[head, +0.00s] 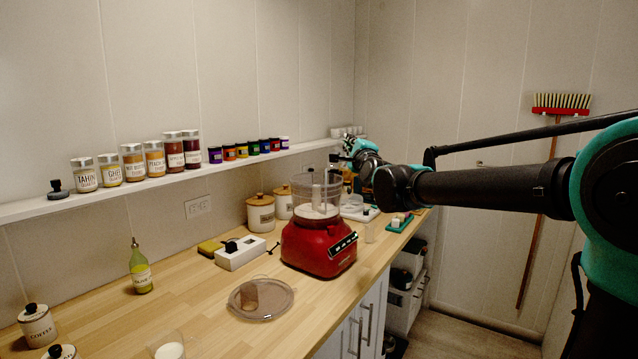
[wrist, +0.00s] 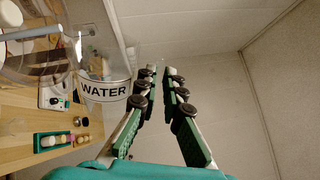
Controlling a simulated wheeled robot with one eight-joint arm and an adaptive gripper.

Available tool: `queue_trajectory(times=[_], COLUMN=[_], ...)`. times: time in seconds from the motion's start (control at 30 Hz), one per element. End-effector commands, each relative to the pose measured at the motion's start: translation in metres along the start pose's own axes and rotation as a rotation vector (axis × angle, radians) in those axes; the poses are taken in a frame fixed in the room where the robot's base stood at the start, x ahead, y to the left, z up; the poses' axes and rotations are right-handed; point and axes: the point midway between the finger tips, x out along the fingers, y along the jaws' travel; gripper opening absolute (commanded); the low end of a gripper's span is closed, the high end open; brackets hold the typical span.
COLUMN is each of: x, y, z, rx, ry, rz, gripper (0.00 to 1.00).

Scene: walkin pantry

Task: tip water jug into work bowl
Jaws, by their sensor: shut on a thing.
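The clear water jug (wrist: 105,90) shows in the wrist view, with a WATER label on its side just left of my fingers. The label reads level while the counter runs up the left edge, so the jug is tilted far over. My gripper (wrist: 163,72) is shut on it; the gripped part is hard to make out. In the head view my gripper (head: 349,150) is beside and above the clear work bowl (head: 316,195), which sits on the red food processor (head: 318,246). Something white lies low in the bowl. No stream of water can be made out.
A round clear lid (head: 261,310) lies on the counter before the processor. An oil bottle (head: 141,270), a white box (head: 240,253) and canisters (head: 260,214) stand left of it. A teal tray (head: 400,224) lies right. A jar shelf (head: 120,186) runs along the wall.

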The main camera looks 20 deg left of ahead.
Motion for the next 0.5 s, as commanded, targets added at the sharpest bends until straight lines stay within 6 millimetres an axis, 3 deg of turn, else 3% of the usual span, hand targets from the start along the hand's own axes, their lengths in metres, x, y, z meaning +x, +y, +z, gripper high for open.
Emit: queue_trajectory(times=[0.5], x=[0.0], y=[0.0], z=[0.015], rx=[-0.07], ry=[-0.015], rz=[0.0], gripper=[0.0])
